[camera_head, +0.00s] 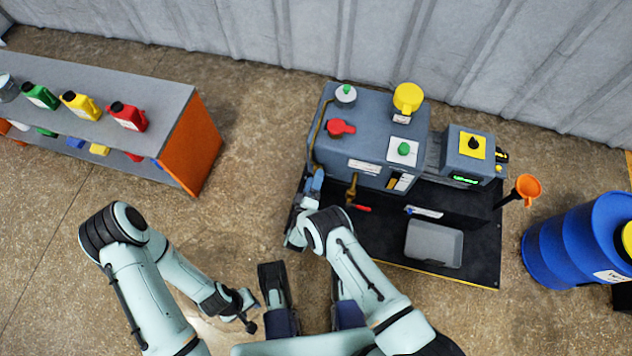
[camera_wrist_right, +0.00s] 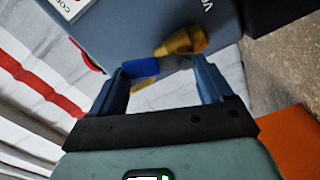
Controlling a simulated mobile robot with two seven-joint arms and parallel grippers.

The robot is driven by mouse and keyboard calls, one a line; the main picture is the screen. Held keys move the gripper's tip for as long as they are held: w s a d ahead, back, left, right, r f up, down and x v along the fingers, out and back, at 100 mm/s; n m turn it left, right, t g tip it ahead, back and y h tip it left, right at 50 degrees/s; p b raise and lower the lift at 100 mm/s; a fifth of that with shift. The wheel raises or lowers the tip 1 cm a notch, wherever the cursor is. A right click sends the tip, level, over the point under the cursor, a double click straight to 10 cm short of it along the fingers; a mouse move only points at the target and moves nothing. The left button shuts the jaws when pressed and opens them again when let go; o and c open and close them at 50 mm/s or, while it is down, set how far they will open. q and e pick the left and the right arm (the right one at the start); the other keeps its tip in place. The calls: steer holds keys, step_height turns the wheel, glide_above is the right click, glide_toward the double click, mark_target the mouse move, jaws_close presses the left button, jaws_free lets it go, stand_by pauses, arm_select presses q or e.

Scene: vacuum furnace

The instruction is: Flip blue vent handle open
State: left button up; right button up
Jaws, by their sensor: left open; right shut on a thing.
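The blue vent handle (camera_wrist_right: 145,68) shows in the right wrist view, joined to a brass valve fitting (camera_wrist_right: 180,42) on the grey-blue machine's side. My right gripper (camera_head: 316,182) is at the left end of the machine (camera_head: 370,140). In the right wrist view my right gripper (camera_wrist_right: 160,78) has its fingers on either side of the handle and fitting, shut on the handle; the exact contact is hard to see. In the head view I cannot make out the handle behind the gripper. My left gripper (camera_head: 249,312) is open and empty, low over the floor.
A red-handled valve (camera_head: 360,208) and a grey tray (camera_head: 434,243) are on the black base right of my right gripper. An orange funnel (camera_head: 528,187) and blue barrel (camera_head: 575,240) stand farther right. A shelf (camera_head: 165,100) with bottles stands left. Floor between shelf and machine is clear.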

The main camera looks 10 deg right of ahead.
arm_select(q)
steer(key=shift+s+f, duration=0.1)
steer(key=shift+s, duration=0.15)
arm_select(e)
steer(key=shift+w+a+n, duration=0.15)
steer(key=shift+a+n, duration=0.05)
steer(key=shift+n, duration=0.85)
steer(key=shift+w+a+n, duration=0.1)
steer(key=shift+a+n, duration=0.1)
steer(key=shift+n, duration=0.85)
steer(key=o, duration=1)
steer(key=shift+f, duration=0.1)
steer(key=shift+c, duration=0.2)
arm_select(q)
steer(key=shift+a, duration=0.1)
